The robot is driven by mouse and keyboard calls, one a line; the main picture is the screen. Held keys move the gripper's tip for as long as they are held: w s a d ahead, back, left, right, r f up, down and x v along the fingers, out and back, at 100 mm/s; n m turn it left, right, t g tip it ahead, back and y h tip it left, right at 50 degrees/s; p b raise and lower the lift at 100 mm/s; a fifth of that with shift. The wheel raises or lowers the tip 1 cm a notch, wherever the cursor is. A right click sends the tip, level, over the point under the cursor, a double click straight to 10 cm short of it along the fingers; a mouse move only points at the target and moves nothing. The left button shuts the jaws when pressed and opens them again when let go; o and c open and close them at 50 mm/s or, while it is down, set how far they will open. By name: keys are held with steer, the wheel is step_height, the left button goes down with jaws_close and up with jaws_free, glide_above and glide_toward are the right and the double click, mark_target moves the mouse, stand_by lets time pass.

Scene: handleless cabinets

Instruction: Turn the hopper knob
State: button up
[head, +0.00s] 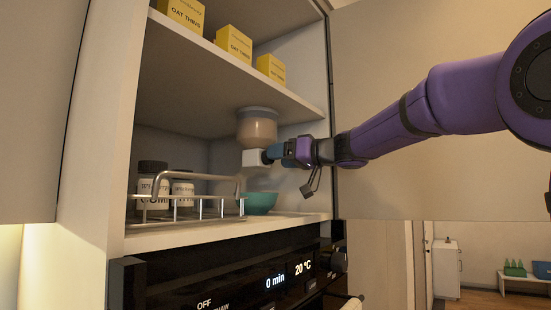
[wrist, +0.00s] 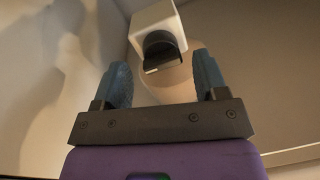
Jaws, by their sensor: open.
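The hopper (head: 257,129) hangs under the upper shelf, a clear container with a pale brownish filling and a white block (head: 254,158) below it. In the wrist view the white block (wrist: 151,20) carries a dark knob (wrist: 160,46). My gripper (head: 268,154) reaches in from the right, its fingertips close to the block's right side. In the wrist view my gripper (wrist: 162,66) is open and empty, with the knob between and just beyond the fingertips. Whether a finger touches the knob I cannot tell. The knob is hidden in the head view.
A teal bowl (head: 260,203) stands below the hopper. A metal rack (head: 185,208) and two dark-lidded jars (head: 152,188) stand to its left. Several yellow boxes (head: 234,44) sit on the upper shelf. The cabinet's right edge (head: 329,90) is near my arm. An oven panel (head: 230,285) lies below.

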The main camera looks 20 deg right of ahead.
steer(key=shift+x, duration=1.15)
steer(key=shift+s, duration=0.1)
steer(key=c, duration=0.8)
steer(key=shift+m, duration=2.3)
steer(key=shift+c, duration=0.2)
steer(key=shift+f, duration=0.1)
steer(key=o, duration=0.8)
steer(key=shift+d, duration=0.1)
steer(key=shift+o, duration=0.2)
